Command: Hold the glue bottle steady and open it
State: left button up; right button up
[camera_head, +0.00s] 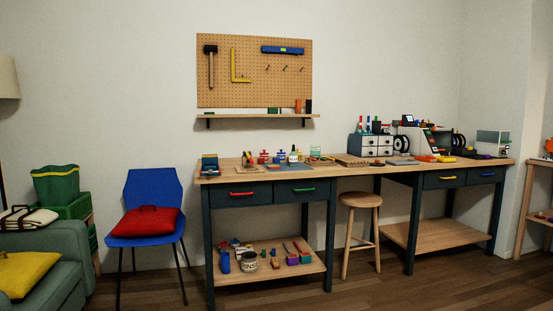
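A small white bottle with a dark top (293,156) stands upright on the left workbench (225,179), among other small items. It may be the glue bottle, but it is too small and far away to read a label or tell whether its cap is on. Neither of my grippers shows in the head view, and nothing is seen holding the bottle.
A blue chair (152,187) with a red cushion (145,221) stands left of the bench. A wooden stool (361,201) stands between the two benches. A sofa (60,262) fills the lower left. The wooden floor in front is clear.

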aim_at(293, 157)
jog(key=i+j, duration=0.1)
jog(key=i, duration=1.65)
